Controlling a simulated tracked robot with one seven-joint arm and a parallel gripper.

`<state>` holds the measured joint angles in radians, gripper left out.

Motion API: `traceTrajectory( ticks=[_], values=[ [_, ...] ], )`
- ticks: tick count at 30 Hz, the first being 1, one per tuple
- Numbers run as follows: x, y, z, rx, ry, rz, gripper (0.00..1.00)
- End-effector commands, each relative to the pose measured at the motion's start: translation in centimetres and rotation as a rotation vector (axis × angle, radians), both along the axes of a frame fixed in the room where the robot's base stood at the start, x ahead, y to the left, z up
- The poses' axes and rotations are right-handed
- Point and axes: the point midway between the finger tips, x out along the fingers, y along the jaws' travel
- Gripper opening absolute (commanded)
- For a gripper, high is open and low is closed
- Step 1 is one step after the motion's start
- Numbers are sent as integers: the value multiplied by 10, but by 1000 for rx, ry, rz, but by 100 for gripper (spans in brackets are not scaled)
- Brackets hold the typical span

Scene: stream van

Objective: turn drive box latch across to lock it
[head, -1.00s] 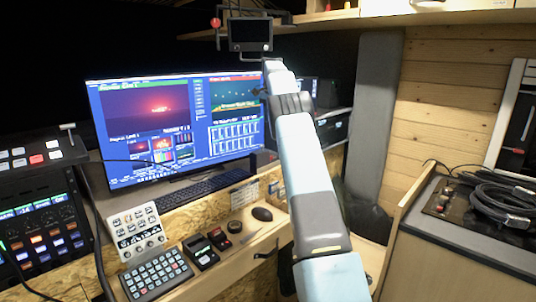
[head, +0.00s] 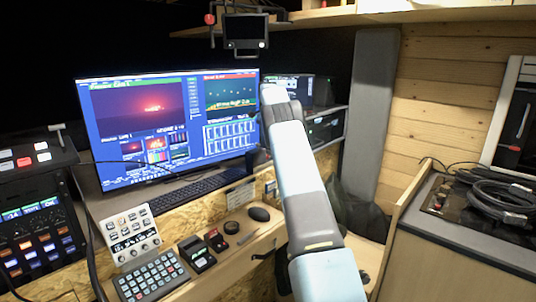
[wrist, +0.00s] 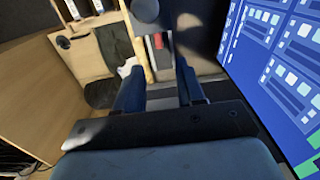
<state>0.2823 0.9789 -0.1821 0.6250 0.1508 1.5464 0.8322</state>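I cannot pick out the drive box or its latch for certain in either view. My gripper (wrist: 158,88) shows in the wrist view with its two dark fingers apart and nothing seen between them. Beyond the fingers are a pale wooden edge and a small red piece (wrist: 158,41). In the head view my pale arm reaches up and away in front of the desk, and my gripper is hidden behind it.
The large monitor (head: 165,125) is left of my arm, and its screen is close on the right in the wrist view. The keyboard (head: 185,195), keypad (head: 152,277) and mouse (head: 259,214) lie on the desk. Coiled cables (head: 500,195) lie on the right counter.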

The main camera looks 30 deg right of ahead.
Motion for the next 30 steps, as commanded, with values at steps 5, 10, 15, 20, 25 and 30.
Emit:
traceTrajectory(
  ticks=[5, 10, 15, 20, 25, 30],
  values=[
    [0, 1, -33, 0, 2, 0, 38],
    [0, 1, -58, 1, 1, 0, 38],
    [0, 0, -73, 0, 0, 0, 38],
    [0, 0, -78, -1, -1, 0, 38],
    [0, 0, -79, -1, -1, 0, 38],
    [0, -1, -79, -1, -1, 0, 29]
  ],
)
